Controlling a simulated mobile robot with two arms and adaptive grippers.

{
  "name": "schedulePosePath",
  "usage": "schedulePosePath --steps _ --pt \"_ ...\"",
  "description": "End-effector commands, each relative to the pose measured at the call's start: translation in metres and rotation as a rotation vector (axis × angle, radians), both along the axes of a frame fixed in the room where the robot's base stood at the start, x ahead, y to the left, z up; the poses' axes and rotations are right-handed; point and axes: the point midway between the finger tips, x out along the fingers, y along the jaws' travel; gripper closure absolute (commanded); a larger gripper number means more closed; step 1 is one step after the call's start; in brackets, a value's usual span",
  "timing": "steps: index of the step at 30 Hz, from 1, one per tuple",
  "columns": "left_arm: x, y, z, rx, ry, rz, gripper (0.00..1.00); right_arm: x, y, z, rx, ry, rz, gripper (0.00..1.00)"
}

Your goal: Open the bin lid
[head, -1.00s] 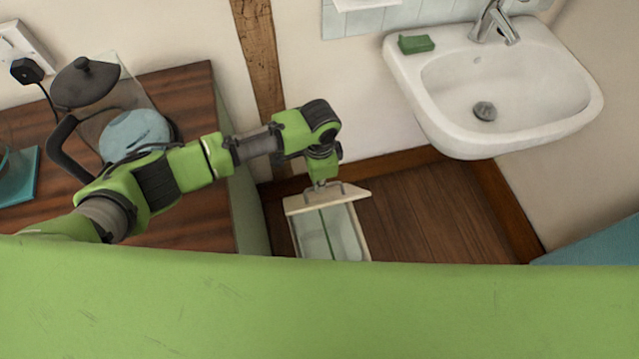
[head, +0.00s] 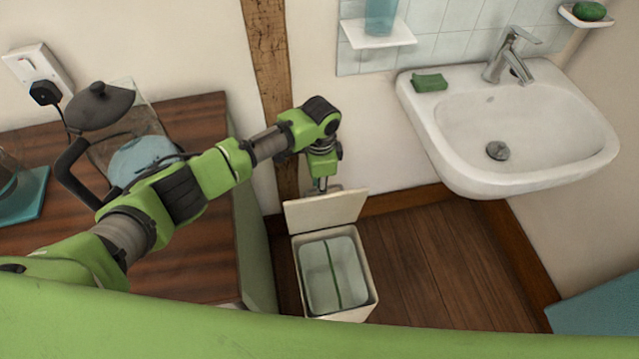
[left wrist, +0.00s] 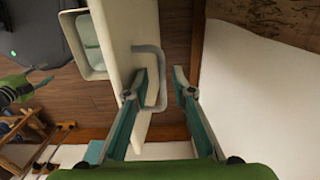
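The cream bin (head: 370,292) stands on the floor between the cabinet and the basin. Its lid (head: 325,212) is raised at the back, so the pale liner with a green stripe shows inside. My left gripper (head: 321,187) is at the raised lid's top edge. In the left wrist view, the fingers of my left gripper (left wrist: 157,92) are apart. One finger is at the lid's loop handle (left wrist: 150,50) and appears to sit inside the loop; the other is outside it.
A wooden-topped cabinet (head: 200,115) with a kettle (head: 130,130) stands left of the bin, close under my left arm. A white basin (head: 540,135) hangs on the right. Wooden floor (head: 440,250) is clear right of the bin.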

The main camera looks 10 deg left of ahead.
Motion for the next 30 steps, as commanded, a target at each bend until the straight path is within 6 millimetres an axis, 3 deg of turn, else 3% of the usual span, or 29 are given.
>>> schedulePosePath --steps 10,24,30 --pt "0.002 0.0 0.011 -0.002 -0.005 0.001 0.77 -0.001 0.003 0.0 0.004 0.001 0.001 0.6" --pt "0.001 -0.001 0.101 -0.002 -0.004 0.0 0.77 0.0 0.002 0.0 0.002 0.0 0.0 0.6" --pt "0.0 -0.001 0.119 0.0 -0.002 0.0 0.77 0.0 0.002 0.0 0.002 0.0 0.0 0.6"
